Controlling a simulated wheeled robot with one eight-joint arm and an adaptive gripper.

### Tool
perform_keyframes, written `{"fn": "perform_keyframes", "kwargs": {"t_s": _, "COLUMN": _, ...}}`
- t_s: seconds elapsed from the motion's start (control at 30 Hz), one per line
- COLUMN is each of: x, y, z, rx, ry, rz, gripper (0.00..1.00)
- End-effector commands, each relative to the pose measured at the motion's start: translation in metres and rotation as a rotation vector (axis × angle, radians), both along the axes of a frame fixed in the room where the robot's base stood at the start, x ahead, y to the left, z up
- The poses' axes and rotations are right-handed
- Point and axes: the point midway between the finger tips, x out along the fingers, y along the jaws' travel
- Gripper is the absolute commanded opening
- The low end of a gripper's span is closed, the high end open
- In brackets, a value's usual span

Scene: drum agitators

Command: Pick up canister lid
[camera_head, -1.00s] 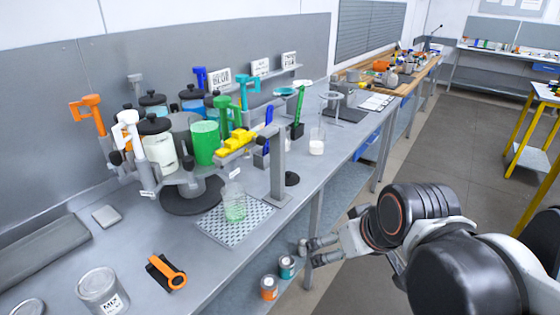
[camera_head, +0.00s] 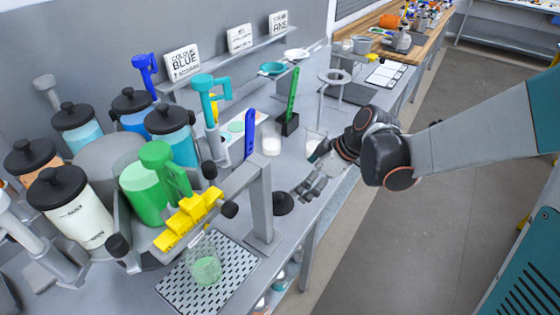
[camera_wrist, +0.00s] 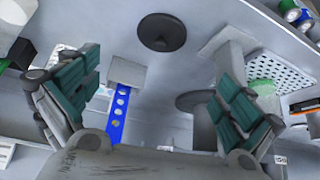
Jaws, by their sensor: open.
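A black round lid with a knob, the canister lid (camera_head: 283,204), lies on the grey bench right of the post of a grey stand. In the wrist view the lid (camera_wrist: 162,33) shows at the top, a little ahead of the space between the fingers. My gripper (camera_head: 312,187) is low over the bench, just right of the lid and apart from it. Its green-padded fingers are wide apart and empty in the wrist view (camera_wrist: 157,70). A green canister (camera_head: 144,192) on the carousel has no lid on it; neighbouring canisters have similar black lids.
The grey stand post (camera_head: 260,195) and a perforated tray (camera_head: 180,291) with a beaker (camera_head: 204,268) are left of the lid.

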Motion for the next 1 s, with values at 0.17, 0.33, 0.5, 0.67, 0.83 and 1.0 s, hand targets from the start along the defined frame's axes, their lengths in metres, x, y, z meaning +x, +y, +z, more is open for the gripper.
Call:
{"fn": "perform_keyframes", "kwargs": {"t_s": 0.17, "x": 0.004, "y": 0.008, "z": -0.015, "rx": 0.003, "ry": -0.003, "rz": 0.019, "gripper": 1.0}}
{"fn": "perform_keyframes", "kwargs": {"t_s": 0.33, "x": 0.012, "y": 0.024, "z": -0.043, "rx": 0.003, "ry": -0.003, "rz": 0.018, "gripper": 1.0}}
{"fn": "perform_keyframes", "kwargs": {"t_s": 0.5, "x": 0.019, "y": 0.037, "z": -0.065, "rx": 0.003, "ry": -0.003, "rz": 0.017, "gripper": 1.0}}
{"fn": "perform_keyframes", "kwargs": {"t_s": 0.67, "x": 0.022, "y": 0.043, "z": -0.074, "rx": 0.003, "ry": -0.003, "rz": 0.016, "gripper": 1.0}}
{"fn": "perform_keyframes", "kwargs": {"t_s": 0.83, "x": 0.023, "y": 0.048, "z": -0.081, "rx": 0.002, "ry": -0.002, "rz": 0.016, "gripper": 1.0}}
{"fn": "perform_keyframes", "kwargs": {"t_s": 1.0, "x": 0.028, "y": 0.064, "z": -0.099, "rx": 0.002, "ry": -0.003, "rz": 0.018, "gripper": 1.0}}
